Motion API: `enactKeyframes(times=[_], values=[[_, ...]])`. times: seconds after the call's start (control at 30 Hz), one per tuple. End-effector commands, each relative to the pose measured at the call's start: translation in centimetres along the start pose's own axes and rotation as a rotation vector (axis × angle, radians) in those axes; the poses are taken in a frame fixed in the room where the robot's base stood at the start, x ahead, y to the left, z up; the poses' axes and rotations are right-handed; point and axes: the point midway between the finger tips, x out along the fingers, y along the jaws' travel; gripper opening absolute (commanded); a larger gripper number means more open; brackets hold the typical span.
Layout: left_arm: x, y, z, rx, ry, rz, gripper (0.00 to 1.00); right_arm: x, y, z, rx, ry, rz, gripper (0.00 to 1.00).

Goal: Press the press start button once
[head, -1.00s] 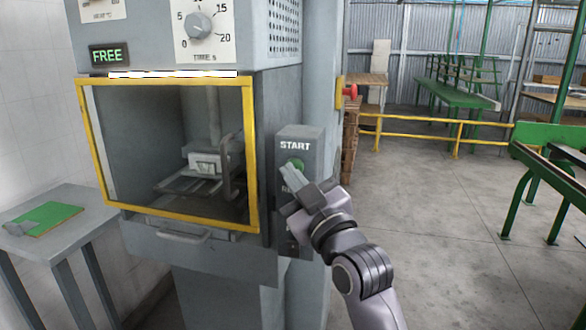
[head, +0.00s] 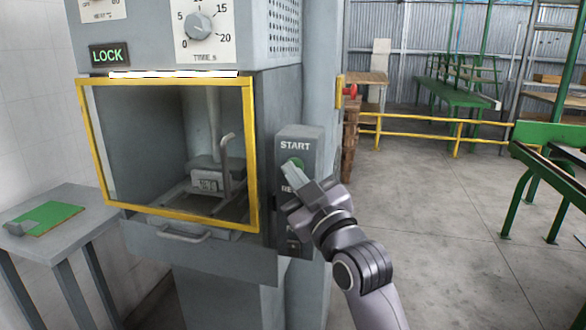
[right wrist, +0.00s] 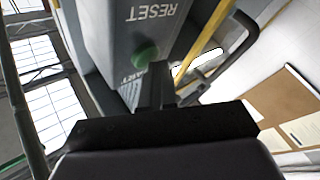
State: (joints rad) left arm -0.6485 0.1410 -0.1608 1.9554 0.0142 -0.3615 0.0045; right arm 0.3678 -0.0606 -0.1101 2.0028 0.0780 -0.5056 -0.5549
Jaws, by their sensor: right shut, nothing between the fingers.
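The green start button (head: 297,163) sits under the word START on the grey control box (head: 312,150) at the right of the press. It also shows in the right wrist view (right wrist: 145,53), between an upside-down RESET label and another partly hidden label. My right gripper (head: 290,173) is shut and empty, its fingertips at the lower edge of the button. In the right wrist view my fingertips (right wrist: 158,68) are beside the button; I cannot tell whether they touch it. The press display (head: 109,55) reads LOCK. My left gripper is not in view.
The yellow-framed window (head: 253,150) of the press is left of the control box. A block with a bent handle (head: 212,180) stands inside. A side table (head: 85,232) with a green pad is at the left. The floor at the right is open before a yellow rail (head: 420,136).

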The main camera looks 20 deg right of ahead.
Motion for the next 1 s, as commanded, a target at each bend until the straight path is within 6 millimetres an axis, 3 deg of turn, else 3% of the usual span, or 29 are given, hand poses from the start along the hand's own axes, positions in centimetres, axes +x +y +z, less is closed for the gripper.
enactKeyframes(times=[0.7,1.0], values=[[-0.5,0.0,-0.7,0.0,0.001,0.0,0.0,-1.4,-1.0,-1.0,0.0,-0.001,0.0,0.0],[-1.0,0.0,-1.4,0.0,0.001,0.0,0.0,-3.4,-2.5,-2.4,0.006,-0.003,-0.002,0.0]])
